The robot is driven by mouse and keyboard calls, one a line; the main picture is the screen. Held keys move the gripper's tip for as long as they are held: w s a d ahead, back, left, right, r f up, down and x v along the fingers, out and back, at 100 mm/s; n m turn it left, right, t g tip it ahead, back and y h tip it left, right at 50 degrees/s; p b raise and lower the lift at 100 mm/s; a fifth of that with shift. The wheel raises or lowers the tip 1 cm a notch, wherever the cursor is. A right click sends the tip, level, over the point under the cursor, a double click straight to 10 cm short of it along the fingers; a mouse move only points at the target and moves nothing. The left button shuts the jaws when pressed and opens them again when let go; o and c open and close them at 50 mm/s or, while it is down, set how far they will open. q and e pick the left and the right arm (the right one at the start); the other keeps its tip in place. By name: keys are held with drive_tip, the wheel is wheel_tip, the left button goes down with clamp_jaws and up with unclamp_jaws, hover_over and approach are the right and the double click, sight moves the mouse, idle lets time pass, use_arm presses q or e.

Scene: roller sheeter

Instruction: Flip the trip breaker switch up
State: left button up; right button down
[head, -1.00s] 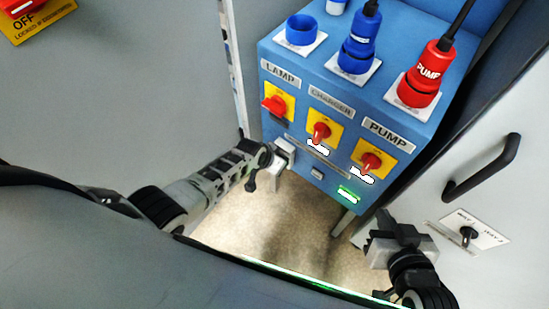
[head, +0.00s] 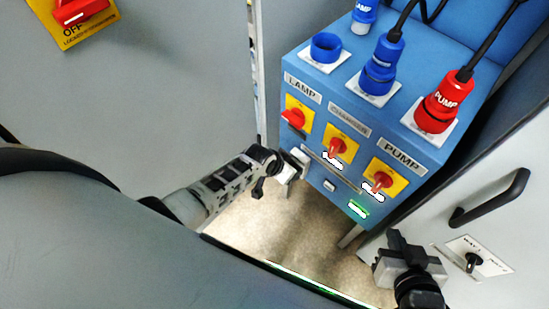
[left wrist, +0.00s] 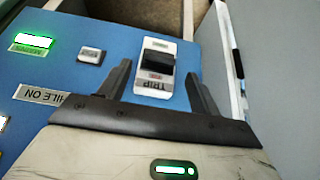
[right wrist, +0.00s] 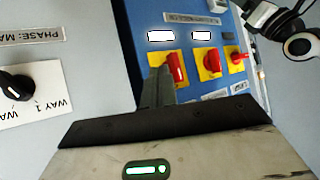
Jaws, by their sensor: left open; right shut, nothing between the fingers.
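The trip breaker switch (left wrist: 159,64) is a black toggle in a white plate marked TRIP, on the blue panel in the left wrist view. In the head view it does not show clearly behind my left gripper. My left gripper (head: 294,165) is open at the lower left of the panel front. In the left wrist view its fingers (left wrist: 163,84) point at the panel, one on each side of the plate. I cannot tell whether they touch it. My right gripper (head: 392,250) is shut and empty, below and right of the panel; its fingers also show in the right wrist view (right wrist: 160,84).
The blue panel (head: 345,108) carries red LAMP (head: 294,118), CHARGER (head: 338,147) and PUMP (head: 382,181) switches, with plugs on top. A lit green lamp (head: 358,209) is low on its front. A grey door with a black handle (head: 490,199) stands right.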

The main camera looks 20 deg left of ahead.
use_arm(q)
drive_tip(key=p+v, duration=0.3)
drive_tip(key=v, duration=0.8)
drive_tip(key=shift+r, duration=0.2)
drive_tip(key=shift+s, duration=0.1)
drive_tip(key=s+a+r+n+g+y, duration=0.1)
drive_tip(key=s+a+r, duration=0.1)
drive_tip(key=s+r, duration=0.65)
drive_tip(key=s+a+r+n+g+y, duration=0.1)
drive_tip(key=s+a+r, duration=0.1)
drive_tip(key=s+r, duration=0.6)
drive_tip(key=w+d+f+t+h, duration=0.2)
drive_tip(key=w+d+f+t, duration=0.3)
drive_tip(key=w+f+t, duration=0.1)
drive_tip(key=shift+w+d+f+m+t+h, duration=0.35)
drive_tip(key=shift+w+f+t+h, duration=0.1)
drive_tip(key=shift+f, duration=0.25)
